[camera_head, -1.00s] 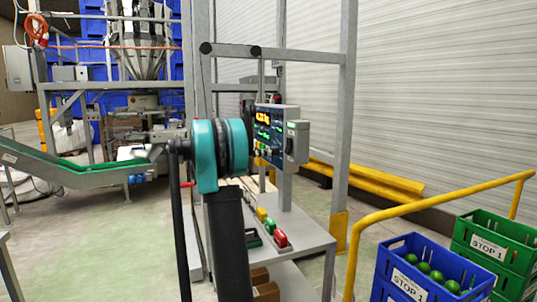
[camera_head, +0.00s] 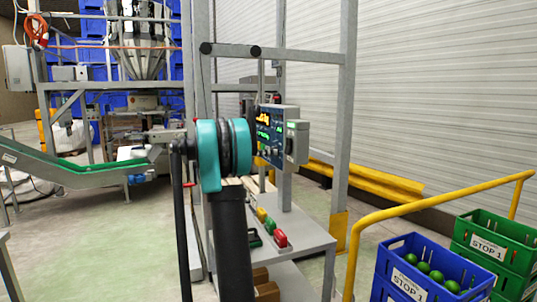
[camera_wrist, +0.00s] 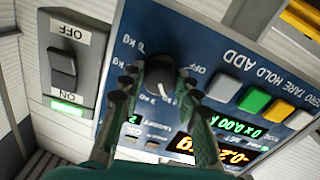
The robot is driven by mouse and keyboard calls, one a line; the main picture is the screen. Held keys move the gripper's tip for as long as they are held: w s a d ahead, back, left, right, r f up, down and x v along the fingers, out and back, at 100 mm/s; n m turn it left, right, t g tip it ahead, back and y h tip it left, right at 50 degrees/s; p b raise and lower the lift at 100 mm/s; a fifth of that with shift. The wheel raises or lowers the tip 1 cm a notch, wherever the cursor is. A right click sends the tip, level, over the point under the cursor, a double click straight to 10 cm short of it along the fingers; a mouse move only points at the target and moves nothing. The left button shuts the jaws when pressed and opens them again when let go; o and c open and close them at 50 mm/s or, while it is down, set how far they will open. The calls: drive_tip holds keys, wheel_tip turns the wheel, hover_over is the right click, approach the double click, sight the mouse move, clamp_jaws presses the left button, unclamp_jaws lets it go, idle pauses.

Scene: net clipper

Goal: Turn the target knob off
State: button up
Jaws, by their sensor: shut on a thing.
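The dark grey knob (camera_wrist: 158,75) is on the blue control panel (camera_wrist: 215,30) in the wrist view, where the panel appears upside down. A white pointer mark shows on its lower side. Several kg labels and an OFF label (camera_wrist: 200,69) stand around it. My gripper (camera_wrist: 160,82) is shut on the knob, one finger on each side. The fingers hide parts of the dial. In the head view the panel (camera_head: 276,134) is partly hidden behind my teal-jointed arm, and my gripper cannot be made out there.
A grey switch box (camera_wrist: 65,65) with OFF and ON labels is beside the panel. Coloured buttons (camera_wrist: 253,100) sit on the panel's other side. A metal frame (camera_head: 341,130) surrounds the station. A yellow rail (camera_head: 420,210) and crates (camera_head: 410,262) stand at right.

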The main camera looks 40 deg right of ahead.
drive_tip(key=shift+n, duration=0.3)
drive_tip(key=shift+s+r+n, duration=0.1)
drive_tip(key=shift+r+n, duration=0.05)
drive_tip(key=shift+n, duration=7.45)
drive_tip(key=o, duration=1.2)
drive_tip(key=shift+c, duration=0.2)
drive_tip(key=v, duration=1.2)
